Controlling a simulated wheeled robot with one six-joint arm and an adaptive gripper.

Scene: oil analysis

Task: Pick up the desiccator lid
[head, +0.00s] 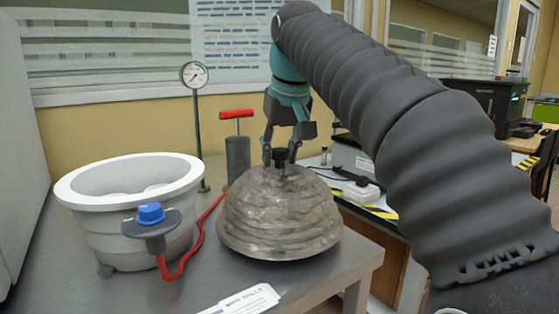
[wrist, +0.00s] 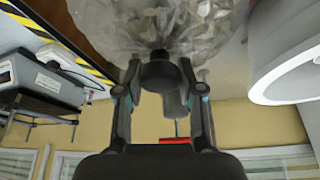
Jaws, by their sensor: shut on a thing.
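The desiccator lid (head: 278,212) is a translucent grey dome with a black knob (head: 280,157) on top. It appears over the grey table, right of the white desiccator base (head: 130,230); I cannot tell whether its rim touches the table. My gripper (head: 281,153) points down from above, with its fingers on both sides of the knob, shut on it. In the wrist view the knob (wrist: 159,72) sits between the two fingers (wrist: 160,90), and the lid (wrist: 150,25) fills the top middle. The desiccator base is open at the top and its wall shows at right in the wrist view (wrist: 290,60).
A blue-knobbed valve (head: 151,214) with a red hose (head: 190,250) is on the front of the base. A pump with a red handle (head: 237,160) and a gauge on a stand (head: 195,75) are behind. White labels (head: 245,300) lie at the table's front edge.

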